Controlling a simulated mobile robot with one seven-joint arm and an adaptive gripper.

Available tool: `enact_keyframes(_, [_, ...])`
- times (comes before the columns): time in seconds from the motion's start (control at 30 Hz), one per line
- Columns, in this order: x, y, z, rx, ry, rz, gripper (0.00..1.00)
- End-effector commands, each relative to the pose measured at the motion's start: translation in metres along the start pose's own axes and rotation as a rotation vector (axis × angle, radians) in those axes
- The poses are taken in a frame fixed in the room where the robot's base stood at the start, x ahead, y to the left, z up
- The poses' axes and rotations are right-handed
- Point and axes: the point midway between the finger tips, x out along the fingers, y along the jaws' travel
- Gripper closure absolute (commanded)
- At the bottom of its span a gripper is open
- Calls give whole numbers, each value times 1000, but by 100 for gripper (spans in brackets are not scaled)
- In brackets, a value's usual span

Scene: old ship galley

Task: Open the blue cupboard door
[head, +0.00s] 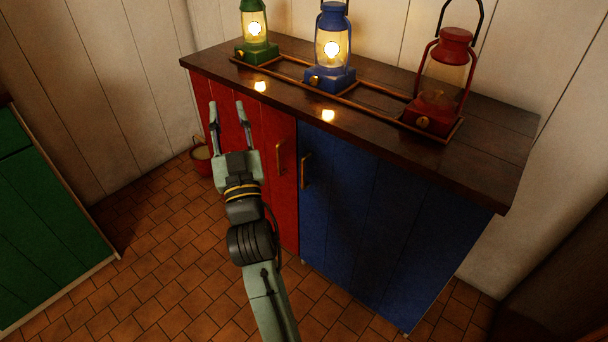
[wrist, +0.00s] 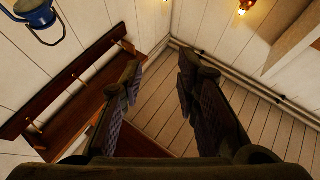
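The blue cupboard door (head: 365,225) is the right front of a low cabinet and appears shut. Its brass handle (head: 306,171) is upright near the door's left edge, beside the red door (head: 250,130). My gripper (head: 228,113) is open, with its two fingers apart and nothing between them. In the head view it overlaps the red door, left of and above the blue door's handle. The wrist view shows the open fingers (wrist: 160,85) with empty space between. Neither the blue door nor its handle shows in the wrist view.
The dark wooden top (head: 470,140) holds green (head: 255,28), blue (head: 332,50) and red (head: 440,85) lanterns inside a rail. A red bucket (head: 201,158) stands at the cabinet's left. A green cabinet (head: 45,215) is at far left. The tiled floor (head: 160,260) between is clear.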

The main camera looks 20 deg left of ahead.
Motion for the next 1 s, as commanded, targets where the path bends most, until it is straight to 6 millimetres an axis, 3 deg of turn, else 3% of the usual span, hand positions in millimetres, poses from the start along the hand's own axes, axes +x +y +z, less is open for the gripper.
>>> enact_keyframes(0.03, [-19, 30, 55, -21, -111, 76, 71])
enact_keyframes(0.1, [-45, 61, 109, -44, -234, 164, 71])
enact_keyframes(0.2, [-84, 94, 167, -63, -371, 266, 71])
enact_keyframes(0.3, [-113, 114, 201, -73, -460, 334, 71])
enact_keyframes(0.4, [-128, 122, 217, -76, -503, 367, 71])
enact_keyframes(0.53, [-125, 127, 224, -79, -512, 374, 71])
enact_keyframes(1.0, [-60, 155, 259, -79, -508, 370, 71])
